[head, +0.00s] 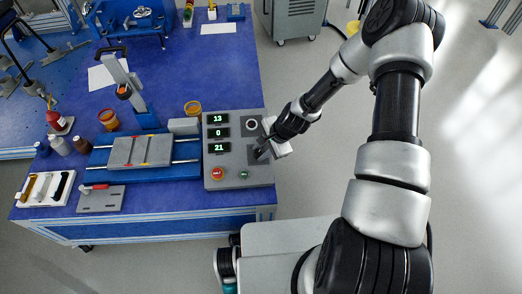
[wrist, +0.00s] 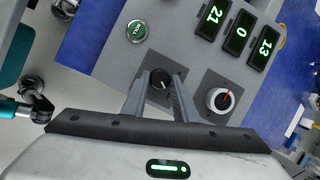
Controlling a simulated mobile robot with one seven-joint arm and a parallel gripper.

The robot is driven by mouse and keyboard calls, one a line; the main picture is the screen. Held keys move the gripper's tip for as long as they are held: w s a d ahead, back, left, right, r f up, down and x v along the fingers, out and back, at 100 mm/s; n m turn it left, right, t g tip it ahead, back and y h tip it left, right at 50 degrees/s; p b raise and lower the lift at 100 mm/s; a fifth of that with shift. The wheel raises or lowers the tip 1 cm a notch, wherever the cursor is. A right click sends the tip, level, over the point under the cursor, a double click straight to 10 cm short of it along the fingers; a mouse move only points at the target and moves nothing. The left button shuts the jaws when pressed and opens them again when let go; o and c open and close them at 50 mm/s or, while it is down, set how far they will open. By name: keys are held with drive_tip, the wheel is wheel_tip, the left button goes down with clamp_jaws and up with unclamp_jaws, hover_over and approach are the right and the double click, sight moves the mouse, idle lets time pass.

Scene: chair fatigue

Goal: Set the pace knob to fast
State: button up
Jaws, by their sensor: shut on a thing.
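A grey control box (head: 212,131) stands at the right end of the blue bench. My gripper (head: 262,152) reaches it from the right, over its lower right part. In the wrist view my gripper's fingers (wrist: 159,90) are shut on a small black knob (wrist: 160,75), one finger on each side. The knob carries a thin white mark; any label around it is too small to read. A second knob, pale with a red pointer (wrist: 222,100), sits beside it on a dark plate; it also shows in the head view (head: 251,125). Which knob is marked pace is not readable.
Green displays (head: 218,118) read 13, 0 and 21. A red button (head: 217,173) and a green button (head: 243,174) sit along the box's front. A slide fixture with a grey plate (head: 140,151) lies to the left. The floor right of the bench is open.

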drive_tip(key=o, duration=1.1)
drive_tip(key=shift+c, duration=0.2)
drive_tip(key=p+v, duration=0.4)
drive_tip(key=v, duration=1.3)
drive_tip(key=shift+r, duration=0.2)
drive_tip(key=shift+d+r, duration=0.1)
drive_tip(key=s+r+n+t+h, duration=0.1)
drive_tip(key=s+r+n, duration=0.3)
drive_tip(key=r, duration=0.6)
drive_tip(key=s+r+n+h, duration=0.2)
drive_tip(key=s+r+n, duration=0.2)
drive_tip(key=r, duration=0.5)
drive_tip(key=s+r+n+t+h, duration=0.1)
drive_tip(key=s+r+n, duration=0.25)
drive_tip(key=r, duration=0.65)
drive_tip(key=s+d+r+n+t, duration=0.1)
drive_tip(key=s+d+r+n, duration=0.15)
drive_tip(key=s+r, duration=0.35)
wheel_tip(320, 180, up, 18)
drive_tip(key=s+p, duration=0.1)
drive_tip(key=p, duration=1.9)
drive_tip(key=shift+m, duration=0.3)
